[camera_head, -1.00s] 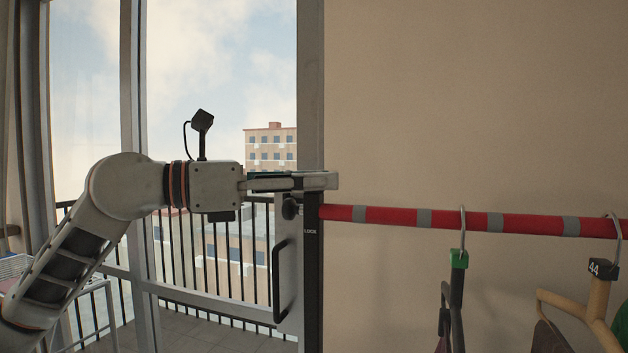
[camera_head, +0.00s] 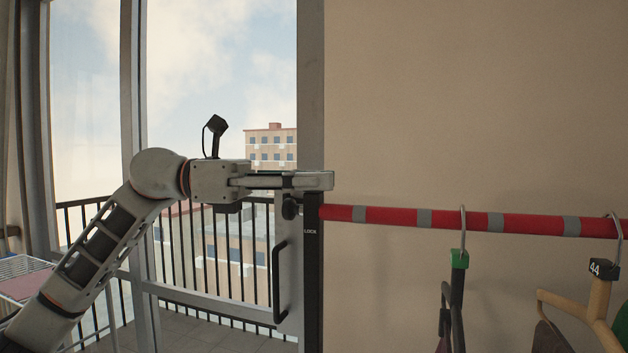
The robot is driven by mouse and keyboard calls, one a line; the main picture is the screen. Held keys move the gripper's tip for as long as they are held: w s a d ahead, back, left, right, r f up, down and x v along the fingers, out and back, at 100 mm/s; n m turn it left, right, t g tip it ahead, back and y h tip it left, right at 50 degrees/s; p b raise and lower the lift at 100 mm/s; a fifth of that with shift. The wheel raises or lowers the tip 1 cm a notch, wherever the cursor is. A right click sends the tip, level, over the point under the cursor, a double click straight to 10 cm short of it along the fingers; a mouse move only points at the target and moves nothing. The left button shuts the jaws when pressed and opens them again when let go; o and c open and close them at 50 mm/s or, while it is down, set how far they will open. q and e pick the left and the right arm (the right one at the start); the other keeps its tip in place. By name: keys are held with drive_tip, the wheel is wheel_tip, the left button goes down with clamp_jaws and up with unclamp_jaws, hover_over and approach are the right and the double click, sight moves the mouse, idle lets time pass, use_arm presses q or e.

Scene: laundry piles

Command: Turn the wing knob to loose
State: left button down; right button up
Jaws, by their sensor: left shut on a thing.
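My left gripper (camera_head: 325,181) reaches in from the left, its fingers at the top of a black post (camera_head: 313,270) marked "LOCK". The post stands at the left end of a red rail with grey bands (camera_head: 390,216). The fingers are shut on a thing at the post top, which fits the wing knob. The knob itself is hidden by the fingers, so its angle cannot be told. My right gripper is not in view.
A door plate with a round black knob (camera_head: 290,208) and black handle (camera_head: 278,282) is just left of the post. Hangers hang on the rail at right, one with a green tag (camera_head: 459,259). A white rack (camera_head: 25,266) stands at left.

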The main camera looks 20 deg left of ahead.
use_arm(q)
drive_tip(key=c, duration=1.8)
unclamp_jaws()
drive_tip(key=v, duration=1.2)
drive_tip(key=shift+a, duration=0.1)
